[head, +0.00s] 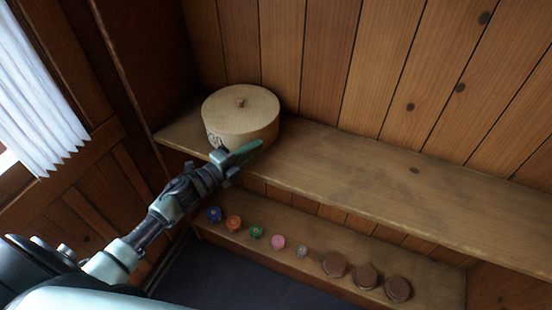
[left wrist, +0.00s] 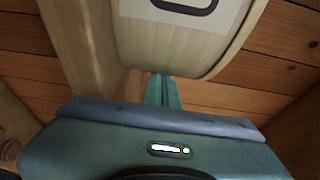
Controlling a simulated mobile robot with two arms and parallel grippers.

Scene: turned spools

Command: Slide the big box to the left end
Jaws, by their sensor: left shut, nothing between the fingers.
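The big box (head: 240,112) is a round, pale wooden box with a small knob on its lid and a dark mark on its side. It stands upright near the left end of the upper shelf (head: 350,175). In the left wrist view the box (left wrist: 180,45) fills the top middle. My left gripper (head: 246,152) is shut and empty at the box's front side, toward its right. Its fingers (left wrist: 163,90) are together just below the box in the wrist view; whether they touch it I cannot tell. My right gripper is not in view.
A lower shelf (head: 320,241) holds a row of small coloured spools, with a blue one (head: 214,214) at the left, and brown round pieces (head: 334,264) at the right. The upper shelf is clear right of the box. A white pleated curtain (head: 40,100) hangs at the left.

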